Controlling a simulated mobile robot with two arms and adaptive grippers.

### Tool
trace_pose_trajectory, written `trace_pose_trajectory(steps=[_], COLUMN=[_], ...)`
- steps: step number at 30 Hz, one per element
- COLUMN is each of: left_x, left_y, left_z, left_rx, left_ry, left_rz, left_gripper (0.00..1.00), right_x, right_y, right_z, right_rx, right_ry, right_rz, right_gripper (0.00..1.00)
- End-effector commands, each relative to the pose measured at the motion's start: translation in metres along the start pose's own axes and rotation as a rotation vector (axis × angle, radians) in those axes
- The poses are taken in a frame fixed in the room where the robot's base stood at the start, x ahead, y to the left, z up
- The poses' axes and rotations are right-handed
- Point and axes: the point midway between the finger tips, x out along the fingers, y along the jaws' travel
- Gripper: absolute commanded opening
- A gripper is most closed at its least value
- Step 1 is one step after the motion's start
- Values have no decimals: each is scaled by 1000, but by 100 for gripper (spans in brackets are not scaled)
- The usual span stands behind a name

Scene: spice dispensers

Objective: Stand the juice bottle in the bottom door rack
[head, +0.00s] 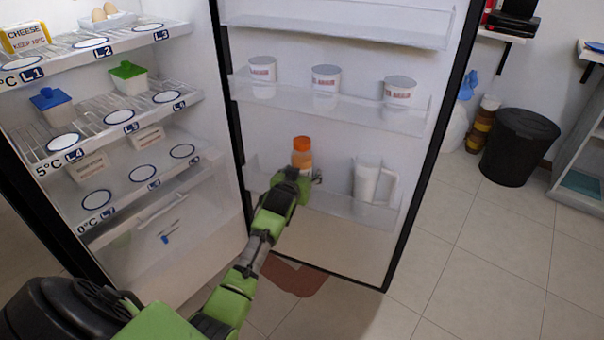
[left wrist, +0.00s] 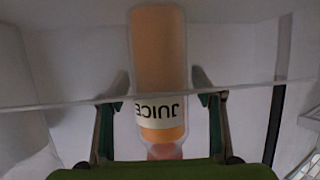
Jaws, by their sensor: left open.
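The juice bottle (head: 301,160), orange with an orange cap, stands upright at the bottom door rack (head: 345,208), left of the rack's middle. Its lower part is hidden behind my left gripper (head: 303,176) in the head view. In the left wrist view the bottle (left wrist: 159,50) appears with its JUICE label upside down. My left gripper's fingers (left wrist: 161,98) are open, one on each side of the bottle, with visible gaps. The rack's clear edge (left wrist: 260,86) crosses that view near the fingertips. My right gripper is not in view.
A white jug (head: 372,182) stands in the same rack to the right, with free space between it and the bottle. Several white tubs (head: 325,80) stand in the door rack above. The fridge shelves (head: 120,120) are at the left.

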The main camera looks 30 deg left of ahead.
Motion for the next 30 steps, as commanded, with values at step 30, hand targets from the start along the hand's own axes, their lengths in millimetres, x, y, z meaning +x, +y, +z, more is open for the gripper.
trace_pose_trajectory(steps=[30], left_x=[-123], left_y=[2], left_z=[-3], left_rx=[8], left_ry=[-17], left_rz=[4], left_gripper=[61], right_x=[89], right_y=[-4], right_z=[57], right_rx=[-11], right_ry=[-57], right_rz=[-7], right_gripper=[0])
